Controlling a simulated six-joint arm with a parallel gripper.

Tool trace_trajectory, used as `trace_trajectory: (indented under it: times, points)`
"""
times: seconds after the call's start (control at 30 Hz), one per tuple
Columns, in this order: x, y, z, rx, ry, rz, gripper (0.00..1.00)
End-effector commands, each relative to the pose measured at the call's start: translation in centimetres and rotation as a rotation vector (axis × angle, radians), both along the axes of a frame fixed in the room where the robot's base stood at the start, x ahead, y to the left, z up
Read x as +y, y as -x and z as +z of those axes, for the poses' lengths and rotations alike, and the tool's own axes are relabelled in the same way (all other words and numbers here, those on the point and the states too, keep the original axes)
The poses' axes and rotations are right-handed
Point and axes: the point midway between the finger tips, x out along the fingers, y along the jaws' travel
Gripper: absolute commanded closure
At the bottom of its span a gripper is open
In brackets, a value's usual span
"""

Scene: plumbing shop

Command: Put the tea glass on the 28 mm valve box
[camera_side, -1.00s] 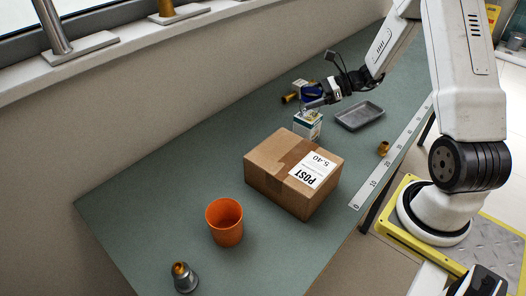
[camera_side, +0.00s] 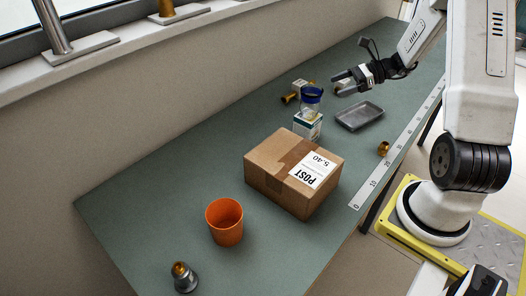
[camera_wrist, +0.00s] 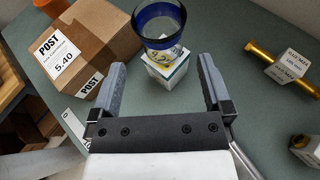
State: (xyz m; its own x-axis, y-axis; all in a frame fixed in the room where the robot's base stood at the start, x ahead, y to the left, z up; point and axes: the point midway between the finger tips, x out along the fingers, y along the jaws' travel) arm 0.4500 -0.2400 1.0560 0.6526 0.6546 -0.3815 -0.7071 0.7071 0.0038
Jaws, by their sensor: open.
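The tea glass (camera_side: 311,99) is clear with a blue band around its rim. It stands upright on a small white and green box (camera_side: 307,127), just behind the parcel. In the wrist view the glass (camera_wrist: 158,25) rests on top of this box (camera_wrist: 167,70); the box's size print is not clear enough to read surely. My gripper (camera_side: 337,84) is open and empty, to the right of the glass and apart from it. In the wrist view its fingers (camera_wrist: 162,66) are spread, with the box and glass beyond them.
A brown parcel (camera_side: 272,165) sits close in front of the box. A grey tray (camera_side: 359,116) lies to the right. Brass fittings with white labelled blocks (camera_wrist: 289,66) lie behind. An orange cup (camera_side: 224,222), a metal fitting (camera_side: 184,278) and a ruler (camera_side: 388,158) are farther off.

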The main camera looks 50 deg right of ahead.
Motion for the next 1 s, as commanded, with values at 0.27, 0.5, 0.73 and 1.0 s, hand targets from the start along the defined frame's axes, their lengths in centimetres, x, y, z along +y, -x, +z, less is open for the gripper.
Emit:
trace_trajectory:
  times: [0.27, 0.5, 0.73, 1.0]
  points:
    - [-1.7, 1.6, 1.0, -0.001, 0.001, 0.001, 0.0]
    - [-1.9, 1.8, 1.1, -0.001, 0.001, 0.0, 0.0]
    - [-1.8, 1.8, 1.1, -0.001, 0.001, 0.0, 0.0]
    - [-1.8, 1.8, 1.4, -0.001, 0.001, 0.001, 0.0]
